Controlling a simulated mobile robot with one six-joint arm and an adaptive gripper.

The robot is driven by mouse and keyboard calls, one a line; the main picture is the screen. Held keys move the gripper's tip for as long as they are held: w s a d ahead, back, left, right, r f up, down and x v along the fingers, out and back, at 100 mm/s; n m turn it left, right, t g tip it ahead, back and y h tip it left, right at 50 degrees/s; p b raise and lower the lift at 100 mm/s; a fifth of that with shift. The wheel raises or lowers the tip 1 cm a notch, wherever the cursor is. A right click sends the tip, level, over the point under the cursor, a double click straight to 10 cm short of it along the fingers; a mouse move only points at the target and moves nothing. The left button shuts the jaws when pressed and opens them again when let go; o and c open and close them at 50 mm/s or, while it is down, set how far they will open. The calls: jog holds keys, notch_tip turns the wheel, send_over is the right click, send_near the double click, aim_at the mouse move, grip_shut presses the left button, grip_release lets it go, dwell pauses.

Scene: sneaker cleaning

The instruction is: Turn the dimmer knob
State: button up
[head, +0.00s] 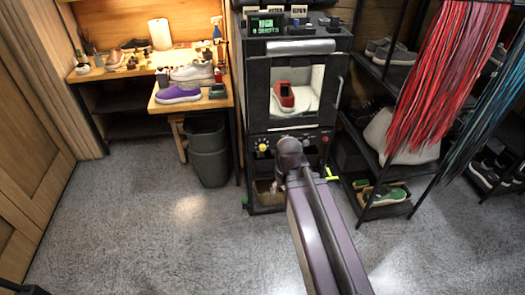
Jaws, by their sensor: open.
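The black cleaning cabinet (257,108) stands in the middle of the head view. Its control panel (252,141) is a dark strip below the window, with a yellow knob (262,147) at the left and a small red control (325,139) at the right. I cannot tell which control is the dimmer knob. My arm reaches up from the bottom to the front of the panel, and its elbow-like joint covers the panel's middle. My gripper is not distinguishable; the arm hides that area. A red and white sneaker (285,97) sits behind the window.
A wooden bench (155,105) with a purple shoe (179,94) stands at the left, with a grey bin (208,165) beside it. At the right is a black shoe rack (405,92) with red laces (445,70) hanging in front. The grey floor (150,225) is clear at the front left.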

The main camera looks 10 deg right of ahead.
jog(key=w+a+f+t+y+b, duration=0.2)
jog(key=w+f+t+b, duration=0.5)
jog(key=w+f+b, duration=0.85)
jog(key=m+t+h+b, duration=0.2)
jog(key=m+t+b, duration=0.55)
jog(key=b, duration=1.65)
send_near(263, 149)
jog(key=s+f+n+t, duration=0.2)
jog(key=s+n+t, duration=0.1)
jog(key=shift+s+f, duration=0.2)
jog(key=shift+f, duration=0.15)
jog(key=shift+w, duration=0.1)
jog(key=shift+w, duration=6.8)
grip_shut()
